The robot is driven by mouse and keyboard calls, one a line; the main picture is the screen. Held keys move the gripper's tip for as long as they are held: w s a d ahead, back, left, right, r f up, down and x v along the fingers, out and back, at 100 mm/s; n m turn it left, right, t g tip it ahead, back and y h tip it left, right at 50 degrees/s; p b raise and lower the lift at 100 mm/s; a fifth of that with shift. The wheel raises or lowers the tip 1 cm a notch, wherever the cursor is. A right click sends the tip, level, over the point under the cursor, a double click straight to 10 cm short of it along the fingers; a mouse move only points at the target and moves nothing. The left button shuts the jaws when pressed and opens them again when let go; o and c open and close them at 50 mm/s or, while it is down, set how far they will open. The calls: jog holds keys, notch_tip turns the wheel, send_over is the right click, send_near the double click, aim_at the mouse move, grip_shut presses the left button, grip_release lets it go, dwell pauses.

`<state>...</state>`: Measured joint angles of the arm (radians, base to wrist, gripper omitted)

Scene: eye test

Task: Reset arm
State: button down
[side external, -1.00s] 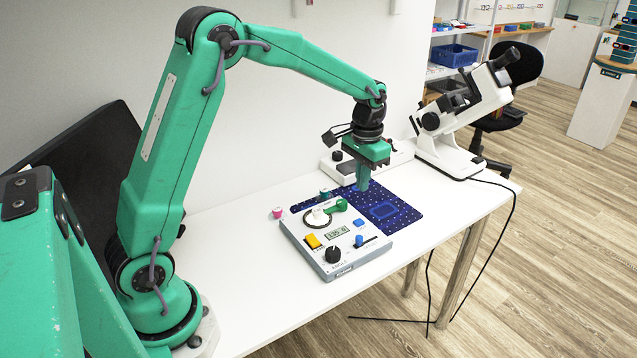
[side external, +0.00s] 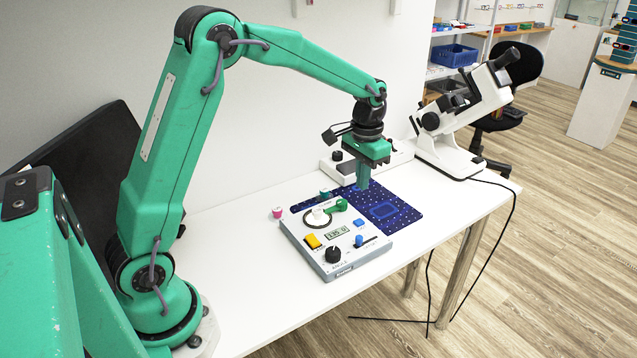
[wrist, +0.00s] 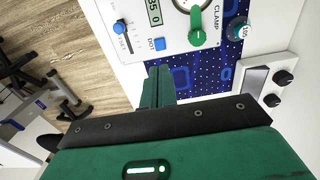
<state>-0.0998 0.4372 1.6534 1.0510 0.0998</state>
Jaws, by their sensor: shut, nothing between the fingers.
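My arm reaches over the white table from the left in the side view. My gripper (side external: 362,186) points down above the blue dotted mat (side external: 405,217), just behind the grey control box (side external: 343,268). Its green fingers are together with nothing between them. In the wrist view my gripper (wrist: 159,72) also shows its fingers together over the mat (wrist: 207,60). The box carries a green clamp lever (side external: 338,206), a yellow button (side external: 312,240), a black knob (side external: 333,254), a blue slider knob (side external: 359,239) and a small display.
A pink piece (side external: 277,212) stands left of the box, and a teal piece (side external: 325,193) behind it. A white device with dark knobs (side external: 338,168) lies behind the mat. A white microscope-like instrument (side external: 445,130) stands at the table's far end. The table's front left is clear.

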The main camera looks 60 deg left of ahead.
jog(key=shift+r, duration=0.1)
dwell(0.6)
jog(key=s+d+r+t, duration=0.2)
jog(key=s+d+r, duration=0.1)
jog(key=s+r, duration=0.7)
jog(key=s+d+t, duration=0.1)
jog(key=s+t, duration=0.2)
jog(key=s, duration=1.2)
jog(key=shift+s+d+r+t, duration=0.15)
jog(key=shift+d+r+t, duration=0.15)
jog(key=shift+d, duration=0.1)
dwell(0.6)
